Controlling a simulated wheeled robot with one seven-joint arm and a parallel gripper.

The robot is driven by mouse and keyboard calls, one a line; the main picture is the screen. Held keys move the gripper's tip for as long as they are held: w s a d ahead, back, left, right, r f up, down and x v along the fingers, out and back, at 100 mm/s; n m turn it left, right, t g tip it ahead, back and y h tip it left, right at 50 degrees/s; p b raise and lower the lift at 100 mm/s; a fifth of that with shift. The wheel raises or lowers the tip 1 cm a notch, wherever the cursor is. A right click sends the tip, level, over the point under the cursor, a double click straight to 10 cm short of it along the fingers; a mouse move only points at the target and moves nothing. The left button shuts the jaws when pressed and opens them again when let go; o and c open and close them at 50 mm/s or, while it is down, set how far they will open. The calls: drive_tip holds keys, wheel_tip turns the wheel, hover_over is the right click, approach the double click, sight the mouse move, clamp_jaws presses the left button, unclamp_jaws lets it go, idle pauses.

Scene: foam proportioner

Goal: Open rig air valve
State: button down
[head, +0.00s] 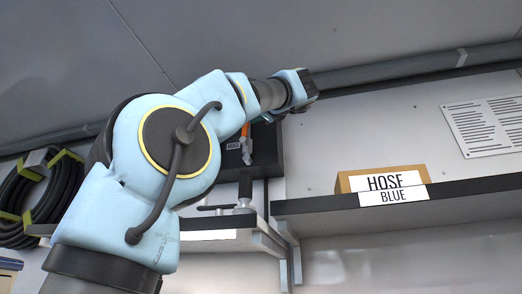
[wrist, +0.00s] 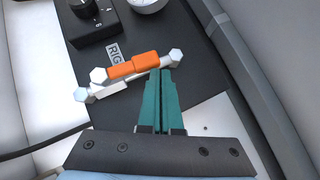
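The rig air valve shows in the wrist view as an orange handle (wrist: 133,67) lying lengthwise beside a silver pipe body (wrist: 110,90) with hexagonal ends, on a dark panel (wrist: 205,75). A "RIG" label (wrist: 114,54) sits just above the handle. In the head view the orange handle (head: 244,131) is small and partly hidden behind my arm. My gripper (wrist: 160,72) has its teal fingers together, with nothing seen between them. Its fingertips are close to the right end of the handle; I cannot tell whether they touch it. The fingers are hidden in the head view.
A black knob box (wrist: 90,20) and a white gauge (wrist: 147,4) are above the valve. In the head view, a shelf (head: 460,188) with a "HOSE BLUE" box (head: 352,181) is at right, and a coiled hose (head: 65,190) hangs at left.

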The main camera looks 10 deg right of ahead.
drive_tip(key=shift+w+a+r, duration=0.1)
drive_tip(key=shift+a+r, duration=0.1)
drive_tip(key=shift+a, duration=0.1)
idle(0.5)
